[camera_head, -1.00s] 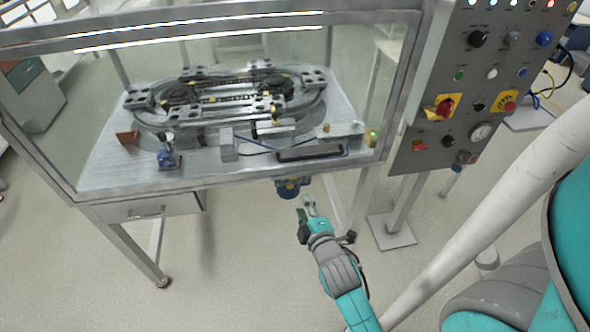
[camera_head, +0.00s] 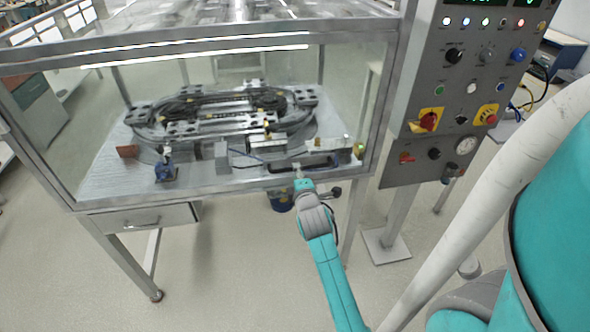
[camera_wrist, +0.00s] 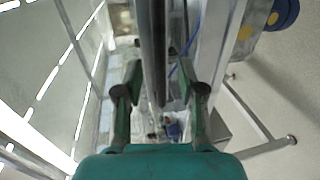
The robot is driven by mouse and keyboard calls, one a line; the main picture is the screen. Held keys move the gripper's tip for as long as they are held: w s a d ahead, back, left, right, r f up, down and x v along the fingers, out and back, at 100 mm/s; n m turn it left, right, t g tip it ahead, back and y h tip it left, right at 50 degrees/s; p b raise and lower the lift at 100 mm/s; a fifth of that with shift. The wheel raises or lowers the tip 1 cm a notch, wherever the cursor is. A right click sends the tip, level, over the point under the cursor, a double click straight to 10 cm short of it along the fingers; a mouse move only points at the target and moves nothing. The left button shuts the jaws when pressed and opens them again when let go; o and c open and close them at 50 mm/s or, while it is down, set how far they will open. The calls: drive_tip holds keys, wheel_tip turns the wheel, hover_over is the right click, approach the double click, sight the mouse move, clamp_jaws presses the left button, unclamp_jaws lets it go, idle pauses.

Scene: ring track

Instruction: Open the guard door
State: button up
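The guard door (camera_head: 75,150) is a clear panel in a metal frame on the front of the machine enclosure, and it looks shut. Its dark bar handle (camera_head: 318,162) sits low at the right, near the bottom rail. My gripper (camera_head: 298,173) is at the left part of this handle, in front of the panel. In the wrist view, my gripper (camera_wrist: 160,75) has its two fingers apart, one on each side of the long dark handle bar (camera_wrist: 153,45). Gaps show between the bar and the fingers. Contact at the fingertips cannot be told.
Behind the panel stands an oval ring track (camera_head: 225,110) on a metal plate. A control panel (camera_head: 470,90) with buttons and knobs is on a post at the right. A drawer (camera_head: 145,218) hangs below at the left. The floor in front is open.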

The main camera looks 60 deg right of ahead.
drive_tip(key=shift+x, duration=1.85)
clamp_jaws()
